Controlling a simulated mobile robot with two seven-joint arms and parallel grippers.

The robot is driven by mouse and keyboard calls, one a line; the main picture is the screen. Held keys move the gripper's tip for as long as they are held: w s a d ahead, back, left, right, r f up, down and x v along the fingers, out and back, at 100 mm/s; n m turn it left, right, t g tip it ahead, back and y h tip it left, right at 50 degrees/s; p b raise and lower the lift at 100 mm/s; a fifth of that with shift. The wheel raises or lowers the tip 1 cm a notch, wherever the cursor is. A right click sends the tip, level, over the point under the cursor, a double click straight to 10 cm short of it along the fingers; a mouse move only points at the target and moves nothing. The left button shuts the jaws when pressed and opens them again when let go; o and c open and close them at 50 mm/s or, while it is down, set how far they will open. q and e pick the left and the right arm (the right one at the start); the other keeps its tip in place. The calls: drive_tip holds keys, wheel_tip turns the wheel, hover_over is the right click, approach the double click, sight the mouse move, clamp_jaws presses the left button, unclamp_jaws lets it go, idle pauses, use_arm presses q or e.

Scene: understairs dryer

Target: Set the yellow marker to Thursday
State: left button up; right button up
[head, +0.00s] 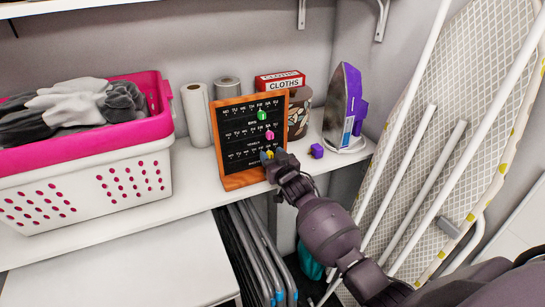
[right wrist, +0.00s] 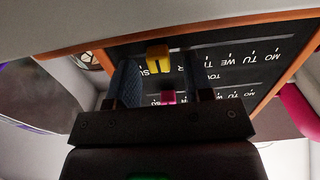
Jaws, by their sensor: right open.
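The black day board (head: 243,166) in an orange wooden frame stands on the white shelf, with three rows of day letters. A green marker (head: 262,115) is on the top row and a pink marker (head: 269,135) on the middle row. The yellow marker (head: 270,154) is on the bottom row, partly hidden by my right gripper (head: 273,155). In the right wrist view the yellow marker (right wrist: 158,57) sits between SU and a partly covered FR, around SA. My open right fingers (right wrist: 160,88) lie either side of it; contact is unclear. My left gripper is out of view.
A pink-and-white laundry basket (head: 100,185) stands left. Paper rolls (head: 196,115), a red box (head: 280,80) and a patterned pot (head: 300,112) stand behind the board.

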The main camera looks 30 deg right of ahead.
sight(254, 154)
clamp_jaws()
drive_tip(key=shift+a, duration=0.15)
drive_tip(key=shift+w+a, duration=0.15)
drive_tip(key=shift+a, duration=2.15)
unclamp_jaws()
